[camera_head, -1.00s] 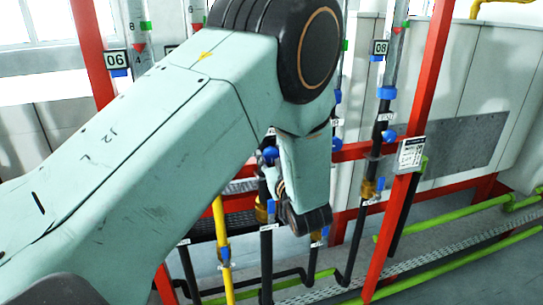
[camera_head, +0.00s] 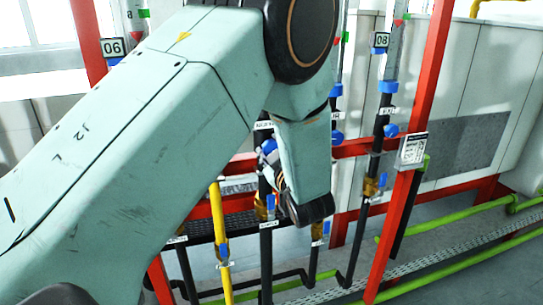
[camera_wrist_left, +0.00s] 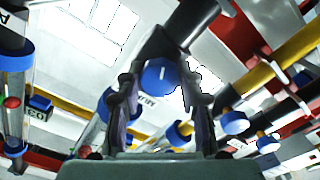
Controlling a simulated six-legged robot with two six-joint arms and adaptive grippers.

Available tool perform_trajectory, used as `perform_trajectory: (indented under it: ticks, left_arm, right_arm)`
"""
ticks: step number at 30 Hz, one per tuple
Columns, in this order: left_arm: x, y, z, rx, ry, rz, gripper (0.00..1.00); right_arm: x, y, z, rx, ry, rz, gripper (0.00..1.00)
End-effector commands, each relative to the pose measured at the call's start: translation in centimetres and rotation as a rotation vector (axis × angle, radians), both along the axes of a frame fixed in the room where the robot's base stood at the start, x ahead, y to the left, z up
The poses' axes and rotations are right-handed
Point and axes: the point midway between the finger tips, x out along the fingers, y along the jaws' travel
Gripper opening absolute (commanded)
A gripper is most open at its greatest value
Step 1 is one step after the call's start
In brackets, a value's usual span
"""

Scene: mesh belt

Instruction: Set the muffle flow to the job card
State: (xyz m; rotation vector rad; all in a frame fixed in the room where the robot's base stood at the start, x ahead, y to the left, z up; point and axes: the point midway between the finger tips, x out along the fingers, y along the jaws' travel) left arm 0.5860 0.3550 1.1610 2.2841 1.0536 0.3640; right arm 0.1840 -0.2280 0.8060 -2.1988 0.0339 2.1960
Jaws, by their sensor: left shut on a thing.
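My left gripper (camera_wrist_left: 160,105) has a blue round knob (camera_wrist_left: 159,77) between its two dark fingers in the left wrist view. It is shut on this knob. In the head view the blue knob (camera_head: 269,147) shows beside my left wrist, below a small white tag; my arm hides the tube above it and much of the gripper. The job card (camera_head: 413,149) is a white printed sheet on the red post at right; its text is too small to read. My right gripper is not in view.
Other blue knobs (camera_head: 391,130) and black pipes sit close by. A yellow pipe (camera_head: 218,230) runs below my arm. Green pipes (camera_head: 460,218) run low at right.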

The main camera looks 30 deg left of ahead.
Motion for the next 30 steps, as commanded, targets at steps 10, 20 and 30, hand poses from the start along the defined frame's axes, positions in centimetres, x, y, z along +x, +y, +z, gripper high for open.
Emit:
perform_trajectory:
  ticks: [10, 20, 30]
  left_arm:
    - [0.1, 0.0, 0.1, -0.141, -0.174, -0.002, 0.06]
    - [0.1, 0.0, 0.2, -0.196, -0.237, -0.003, 0.06]
    - [0.2, 0.0, 0.3, -0.199, -0.243, -0.004, 0.06]
  right_arm:
    - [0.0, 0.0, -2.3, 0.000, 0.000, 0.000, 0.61]
    - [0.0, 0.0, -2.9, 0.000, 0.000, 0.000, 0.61]
    - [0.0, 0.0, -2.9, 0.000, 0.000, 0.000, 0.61]
